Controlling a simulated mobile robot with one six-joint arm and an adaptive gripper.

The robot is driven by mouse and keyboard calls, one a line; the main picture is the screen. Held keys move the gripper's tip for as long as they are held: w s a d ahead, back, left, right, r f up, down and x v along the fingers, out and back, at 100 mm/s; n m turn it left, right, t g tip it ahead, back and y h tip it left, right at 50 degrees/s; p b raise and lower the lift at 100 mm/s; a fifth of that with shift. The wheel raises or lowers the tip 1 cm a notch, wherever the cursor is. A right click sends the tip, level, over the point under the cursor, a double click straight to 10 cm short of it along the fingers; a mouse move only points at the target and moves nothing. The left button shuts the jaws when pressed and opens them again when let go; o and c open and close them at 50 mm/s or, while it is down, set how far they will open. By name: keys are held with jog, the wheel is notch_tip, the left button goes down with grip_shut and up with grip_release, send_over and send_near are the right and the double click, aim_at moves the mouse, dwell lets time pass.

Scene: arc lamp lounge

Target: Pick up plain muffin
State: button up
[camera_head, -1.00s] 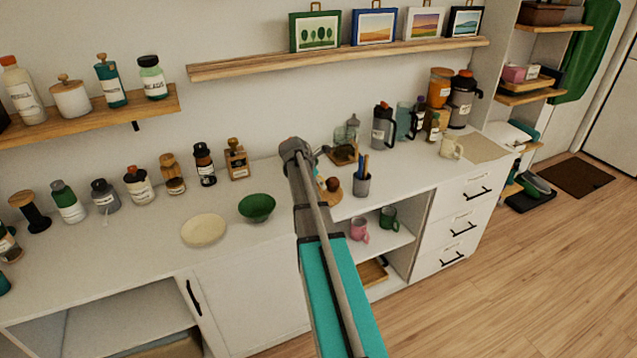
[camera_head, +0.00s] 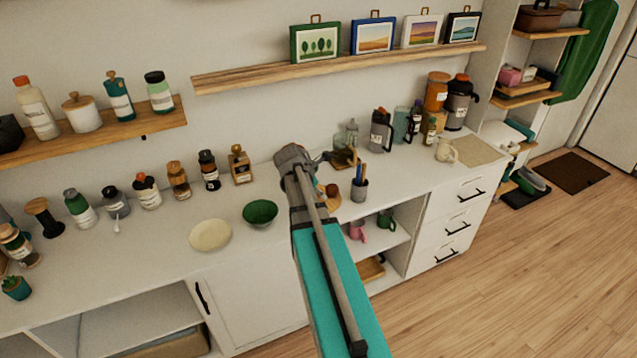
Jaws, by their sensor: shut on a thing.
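My gripper (camera_head: 323,157) is at the far end of my arm, over the back of the white counter. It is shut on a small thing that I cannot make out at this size. A small round brown thing, which looks like a muffin (camera_head: 333,189), sits on a round wooden board (camera_head: 332,201) just right of my arm, below the gripper in the picture. My arm hides the left part of the board. I cannot tell whether this is the plain muffin or another one.
A pen cup (camera_head: 359,190) stands right of the board. Behind it are a wooden tray (camera_head: 345,160) with glass jars and a dark French press (camera_head: 381,131). A green bowl (camera_head: 260,213) and cream plate (camera_head: 210,235) lie to the left. A wooden shelf (camera_head: 340,64) runs above.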

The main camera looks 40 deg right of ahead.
jog(key=shift+s+a+r, duration=0.4)
jog(key=shift+s+a, duration=0.15)
jog(key=shift+s, duration=0.05)
dwell(0.4)
jog(key=shift+w+a+r+p, duration=0.15)
jog(key=shift+w+a+p, duration=0.2)
jog(key=shift+w, duration=0.35)
jog(key=w+a+f+b, duration=0.4)
jog(key=w+a, duration=0.1)
jog(key=w, duration=0.3)
jog(key=w+a+f+b, duration=0.4)
jog(key=w+a+f, duration=0.1)
jog(key=w, duration=0.4)
jog(key=shift+a+b, duration=0.4)
jog(key=shift+a, duration=0.25)
jog(key=shift+f, duration=0.15)
jog(key=shift+f+b, duration=1.7)
jog(key=shift+b, duration=0.2)
jog(key=shift+f+b, duration=1.05)
dwell(0.9)
